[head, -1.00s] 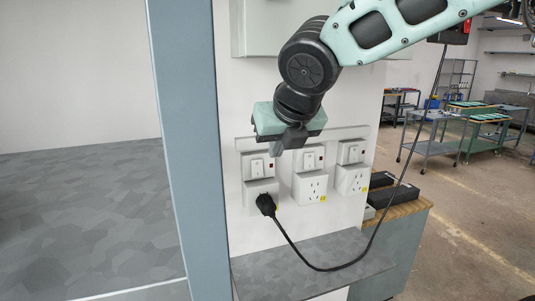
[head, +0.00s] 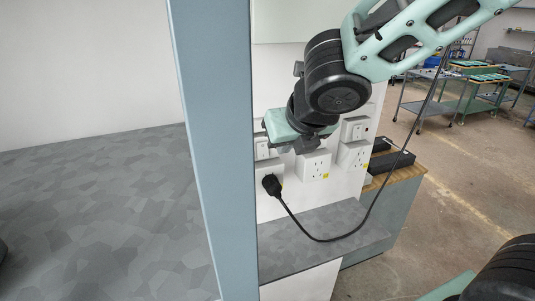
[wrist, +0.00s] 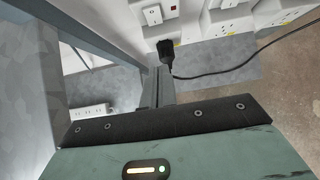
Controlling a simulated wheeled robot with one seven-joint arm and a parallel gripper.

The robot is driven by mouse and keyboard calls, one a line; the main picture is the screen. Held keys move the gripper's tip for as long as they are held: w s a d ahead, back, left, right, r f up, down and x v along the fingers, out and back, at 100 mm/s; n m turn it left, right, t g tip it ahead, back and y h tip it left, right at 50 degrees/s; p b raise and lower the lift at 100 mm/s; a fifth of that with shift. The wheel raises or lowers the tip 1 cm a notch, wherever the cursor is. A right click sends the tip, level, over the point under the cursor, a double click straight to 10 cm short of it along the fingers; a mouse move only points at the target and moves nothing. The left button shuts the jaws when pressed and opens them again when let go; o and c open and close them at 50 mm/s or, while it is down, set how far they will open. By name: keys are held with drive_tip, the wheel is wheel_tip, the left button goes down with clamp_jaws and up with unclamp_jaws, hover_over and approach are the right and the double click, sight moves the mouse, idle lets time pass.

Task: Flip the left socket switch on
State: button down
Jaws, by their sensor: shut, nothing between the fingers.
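The left socket switch (head: 262,148) is a white rocker on a white box on the wall panel, partly covered by my gripper in the head view. It also shows at the top of the wrist view (wrist: 152,14), with a small red light beside it. A black plug (head: 271,185) with a cable sits in the left socket below; it shows in the wrist view too (wrist: 166,50). My gripper (head: 306,147) is shut and empty, just right of the left switch in the head view, hiding the middle switch. In the wrist view its fingers (wrist: 158,86) lie below the plug. Contact is not visible.
The middle socket (head: 314,165) and right switch (head: 354,129) are to the right. A blue-grey post (head: 215,150) stands left of the panel. A grey shelf (head: 325,235) lies below, with the cable (head: 345,236) looping over it.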

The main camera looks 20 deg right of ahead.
sight(264, 158)
drive_tip(key=b+x, duration=0.5)
drive_tip(key=x, duration=0.5)
drive_tip(key=shift+s, duration=0.2)
drive_tip(key=shift+w+f+p, duration=0.1)
drive_tip(key=shift+w+p, duration=0.45)
drive_tip(key=shift+w, duration=1.55)
drive_tip(key=shift+f+b, duration=0.15)
drive_tip(key=shift+b, duration=0.2)
drive_tip(key=shift+w+f+t+b, duration=0.15)
drive_tip(key=shift+f+t+b, duration=0.15)
drive_tip(key=shift+b, duration=0.75)
drive_tip(key=shift+r+p, duration=0.4)
drive_tip(key=shift+p, duration=0.1)
drive_tip(key=shift+r, duration=0.1)
